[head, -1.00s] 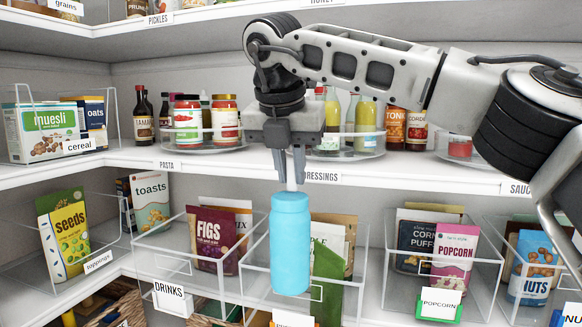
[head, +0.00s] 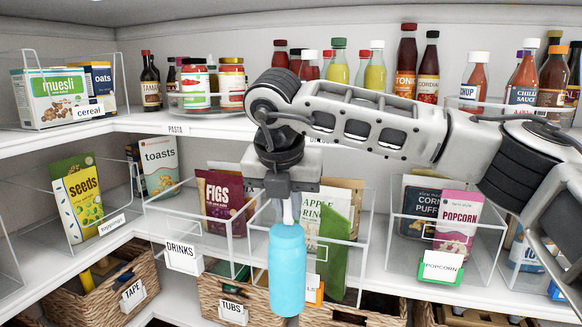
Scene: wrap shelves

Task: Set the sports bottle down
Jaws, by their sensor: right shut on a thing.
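The sports bottle (head: 287,272) is light blue with a pale narrow top, and it hangs upright in the head view. My right gripper (head: 287,208) points down and is shut on the bottle's top. The bottle is in front of the middle shelf's clear bins, its base at the height of the wicker baskets below. It appears clear of any surface. A white DRINKS label (head: 183,257) shows to the left of the bottle. My left gripper is not in view.
Clear bins on the middle shelf hold figs (head: 222,199), popcorn (head: 457,222) and seeds (head: 79,204) packets. Wicker baskets labelled TAPE (head: 133,294) and TUBS (head: 234,312) stand below. The upper shelf holds bottles, jars and a muesli box (head: 50,98).

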